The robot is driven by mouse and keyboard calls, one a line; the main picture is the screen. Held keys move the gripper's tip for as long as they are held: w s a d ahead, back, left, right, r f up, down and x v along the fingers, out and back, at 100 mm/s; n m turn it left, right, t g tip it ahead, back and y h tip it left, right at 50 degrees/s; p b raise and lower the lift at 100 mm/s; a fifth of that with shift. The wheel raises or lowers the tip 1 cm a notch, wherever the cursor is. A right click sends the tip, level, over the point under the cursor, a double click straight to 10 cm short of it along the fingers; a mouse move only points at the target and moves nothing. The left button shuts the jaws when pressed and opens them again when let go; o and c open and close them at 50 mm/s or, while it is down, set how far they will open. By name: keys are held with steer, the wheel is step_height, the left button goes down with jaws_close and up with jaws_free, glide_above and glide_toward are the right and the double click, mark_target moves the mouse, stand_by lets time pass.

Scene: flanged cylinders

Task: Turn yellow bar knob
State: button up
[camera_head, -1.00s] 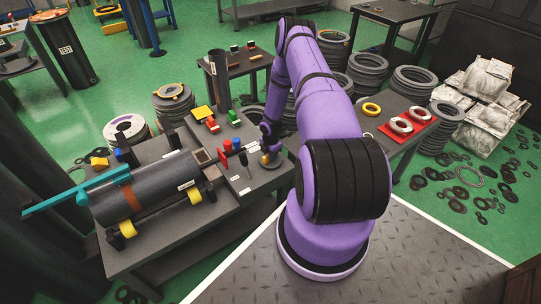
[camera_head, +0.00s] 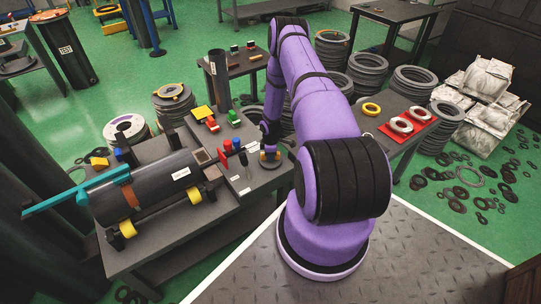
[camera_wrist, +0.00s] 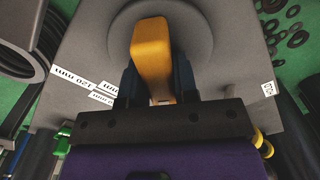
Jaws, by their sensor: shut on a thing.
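The yellow bar knob (camera_wrist: 152,48) stands on a round grey base plate (camera_wrist: 197,22) in the wrist view. My gripper (camera_wrist: 155,84) is shut on it, with one dark finger on each side of the bar. The far end of the bar sticks out past the fingers. In the head view my gripper (camera_head: 269,155) is small and low at the right end of the grey table (camera_head: 250,186). There the knob is mostly hidden by my gripper, with a little yellow showing.
A large dark cylinder (camera_head: 150,188) with a teal bar lies left of my gripper. Red, blue and black upright handles (camera_head: 236,146) stand close by on its left. Green and yellow-and-red parts (camera_head: 205,115) sit behind. A side table with rings (camera_head: 400,126) is at the right.

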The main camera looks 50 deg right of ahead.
steer(key=m, duration=0.4)
steer(key=shift+m, duration=0.3)
steer(key=m, duration=0.4)
steer(key=shift+m, duration=0.3)
steer(key=m, duration=0.4)
steer(key=shift+m, duration=2)
steer(key=o, duration=0.9)
step_height(320, 180, up, 11)
steer(key=shift+f, duration=0.1)
